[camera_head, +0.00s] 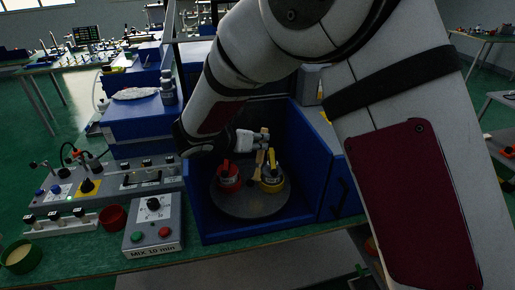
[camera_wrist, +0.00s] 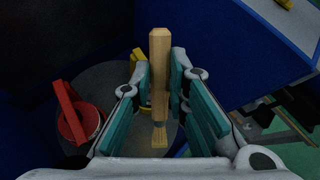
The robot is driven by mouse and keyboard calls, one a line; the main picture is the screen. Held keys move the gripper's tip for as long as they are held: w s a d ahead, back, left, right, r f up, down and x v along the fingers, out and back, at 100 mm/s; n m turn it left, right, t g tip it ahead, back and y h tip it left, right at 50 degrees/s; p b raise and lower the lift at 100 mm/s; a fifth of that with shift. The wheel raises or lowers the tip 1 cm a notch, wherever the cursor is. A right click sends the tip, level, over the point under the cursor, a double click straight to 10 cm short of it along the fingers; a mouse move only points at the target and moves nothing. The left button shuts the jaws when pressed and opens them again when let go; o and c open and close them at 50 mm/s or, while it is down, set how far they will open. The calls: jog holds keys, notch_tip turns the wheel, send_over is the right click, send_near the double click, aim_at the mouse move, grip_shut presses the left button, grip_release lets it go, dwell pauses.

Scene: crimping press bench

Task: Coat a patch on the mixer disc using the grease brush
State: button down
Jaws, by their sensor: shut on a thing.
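The grease brush (camera_wrist: 159,72) has a wooden handle and pale bristles. My gripper (camera_head: 263,141) is shut on the handle, with teal finger pads on both sides of it in the wrist view. The brush (camera_head: 260,158) hangs roughly upright with its bristles down, over the mixer disc. The mixer disc (camera_head: 245,207) is a round grey plate inside the blue open-fronted housing. In the wrist view, part of the disc (camera_wrist: 101,75) shows behind the fingers. I cannot tell whether the bristles touch the disc. No coated patch can be made out.
A red pot (camera_head: 229,182) and a yellow pot (camera_head: 272,184) stand on the disc, close to the brush. Blue housing walls (camera_head: 299,170) enclose the disc. A grey control box (camera_head: 154,226) stands at the front left. The front part of the disc is clear.

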aim_at(257, 154)
jog(key=shift+w+d+f+b, duration=0.15)
jog(key=shift+f+b, duration=0.2)
jog(key=shift+f, duration=0.35)
jog(key=shift+f+b, duration=0.8)
jog(key=shift+f, duration=0.9)
